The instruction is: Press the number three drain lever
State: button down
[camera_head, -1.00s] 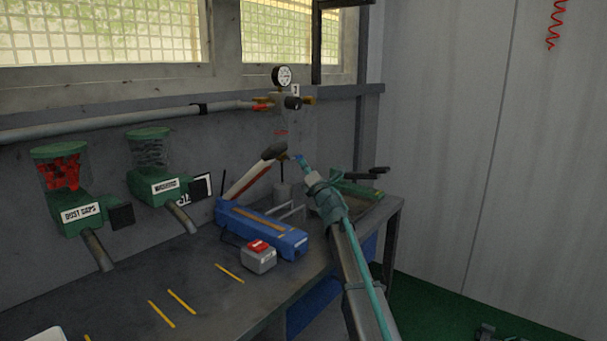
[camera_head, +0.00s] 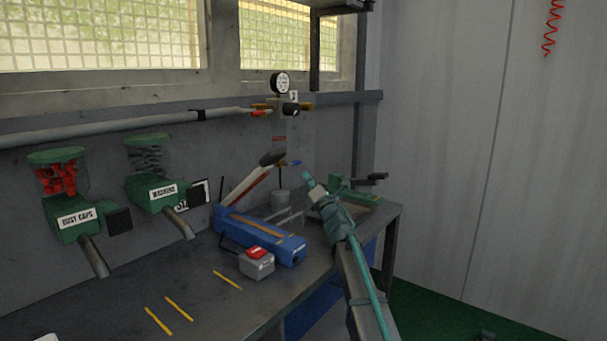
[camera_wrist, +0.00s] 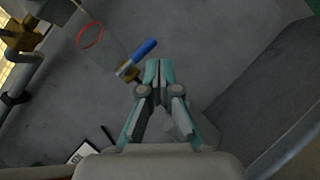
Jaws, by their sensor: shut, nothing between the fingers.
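A small blue lever (camera_head: 295,163) on a brass fitting (camera_head: 282,164) hangs at the back wall, below the gauge assembly marked 3 (camera_head: 294,97). In the wrist view the blue lever (camera_wrist: 143,50) sits just left of and above my fingertips, slanting up to the right from its brass fitting (camera_wrist: 127,71). My gripper (camera_head: 308,178) is just below and right of the lever in the head view. In the wrist view my gripper (camera_wrist: 159,69) is shut, its fingertips together with nothing between them. A small gap shows between fingertips and lever.
A green vise (camera_head: 338,191) is behind my arm. Dust caps (camera_head: 75,215) and washers dispensers (camera_head: 158,192) hang at left.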

jog(key=s+d, duration=0.6)
jog(key=s, duration=0.5)
jog(key=shift+d+f, duration=0.15)
